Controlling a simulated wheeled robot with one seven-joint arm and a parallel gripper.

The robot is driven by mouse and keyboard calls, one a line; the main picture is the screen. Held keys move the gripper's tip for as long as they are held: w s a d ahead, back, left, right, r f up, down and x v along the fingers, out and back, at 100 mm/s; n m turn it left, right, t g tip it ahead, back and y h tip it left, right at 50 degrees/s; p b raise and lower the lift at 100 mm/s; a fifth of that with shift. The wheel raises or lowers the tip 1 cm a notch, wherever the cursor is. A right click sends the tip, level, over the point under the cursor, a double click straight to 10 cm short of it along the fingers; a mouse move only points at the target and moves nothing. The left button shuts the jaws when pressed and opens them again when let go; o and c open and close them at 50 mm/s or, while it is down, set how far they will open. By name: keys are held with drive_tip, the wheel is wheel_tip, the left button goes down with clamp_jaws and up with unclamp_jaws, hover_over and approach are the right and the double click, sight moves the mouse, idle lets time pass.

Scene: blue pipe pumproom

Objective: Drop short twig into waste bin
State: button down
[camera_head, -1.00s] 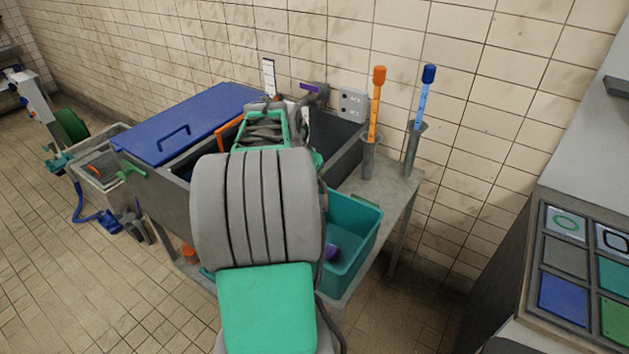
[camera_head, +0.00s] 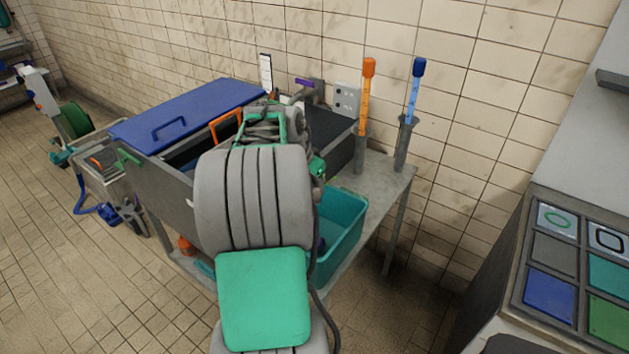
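My arm, grey and green, fills the middle of the head view and reaches over the grey trough (camera_head: 169,196). The end of my arm is over the trough's open part, but my gripper's fingertips are hidden behind the arm's own links. I cannot see whether it holds anything. No short twig can be made out. A teal open bin (camera_head: 343,232) stands at the right end of the bench, partly covered by my arm; a small purple thing shows inside it. I cannot tell whether this is the waste bin.
A blue lid (camera_head: 187,112) covers the trough's left part. An orange-topped gauge (camera_head: 366,100) and a blue-topped gauge (camera_head: 414,95) stand in holders on the bench. A panel with coloured squares (camera_head: 574,270) is at the right.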

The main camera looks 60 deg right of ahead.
drive_tip(key=shift+f, duration=0.55)
drive_tip(key=c, duration=1.2)
unclamp_jaws()
drive_tip(key=shift+c, duration=0.2)
drive_tip(key=shift+r, duration=0.1)
drive_tip(key=b+v, duration=0.1)
drive_tip(key=v, duration=0.6)
drive_tip(key=shift+w+a+r, duration=0.1)
drive_tip(key=shift+a+r, duration=0.1)
drive_tip(key=shift+r, duration=0.1)
